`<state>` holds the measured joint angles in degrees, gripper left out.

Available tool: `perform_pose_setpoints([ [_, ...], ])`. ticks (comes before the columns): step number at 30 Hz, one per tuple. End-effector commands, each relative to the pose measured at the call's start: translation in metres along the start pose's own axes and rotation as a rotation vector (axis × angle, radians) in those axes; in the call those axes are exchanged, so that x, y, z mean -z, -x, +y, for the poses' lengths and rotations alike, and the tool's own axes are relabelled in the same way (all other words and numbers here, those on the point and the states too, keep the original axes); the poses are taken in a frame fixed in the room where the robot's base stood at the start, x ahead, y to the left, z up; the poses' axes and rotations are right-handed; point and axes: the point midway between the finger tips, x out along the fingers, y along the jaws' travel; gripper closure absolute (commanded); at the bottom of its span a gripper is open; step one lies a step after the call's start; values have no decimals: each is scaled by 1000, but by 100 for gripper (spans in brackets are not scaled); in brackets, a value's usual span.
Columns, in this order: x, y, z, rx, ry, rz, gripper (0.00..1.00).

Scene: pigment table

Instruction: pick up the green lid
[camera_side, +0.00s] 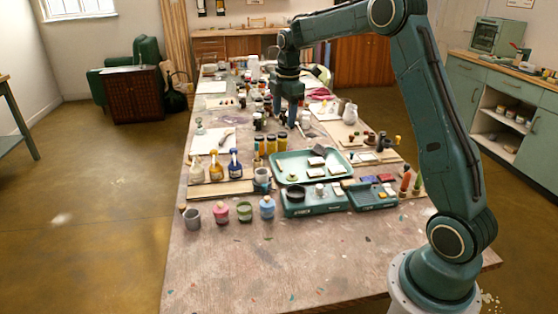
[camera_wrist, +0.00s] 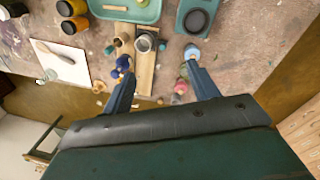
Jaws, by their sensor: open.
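The green lid (camera_side: 244,204) sits on a small green jar in the front row, between a pink-lidded jar (camera_side: 221,210) and a blue-lidded jar (camera_side: 267,203). In the wrist view the blue lid (camera_wrist: 191,51) and the pink lid (camera_wrist: 181,87) show near the right finger. The green one between them is small and partly hidden by that finger. My gripper (camera_side: 289,118) is open and empty, pointing down over the middle of the table, well behind and above the jar row. Its two spread fingers also show in the wrist view (camera_wrist: 160,72).
A grey pot (camera_side: 192,217) stands left of the pink jar. Bottles (camera_side: 215,168) on a wooden board, a grey cup (camera_side: 262,180) and a green tray (camera_side: 285,164) lie behind the row. A green box (camera_side: 315,200) is to the right. The front of the table is clear.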

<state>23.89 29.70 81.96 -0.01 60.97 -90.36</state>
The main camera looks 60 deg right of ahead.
Motion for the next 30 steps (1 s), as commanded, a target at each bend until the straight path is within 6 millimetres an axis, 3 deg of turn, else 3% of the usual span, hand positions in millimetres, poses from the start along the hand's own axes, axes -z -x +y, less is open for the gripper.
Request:
perform_pose_setpoints([
  [9, -47, -78, 37, 72, 212, 4, 41],
  [16, -77, -128, 49, 112, 346, 18, 41],
  [21, -88, -146, 52, 124, 400, 26, 41],
  [30, -90, -152, 52, 127, 411, 28, 41],
])
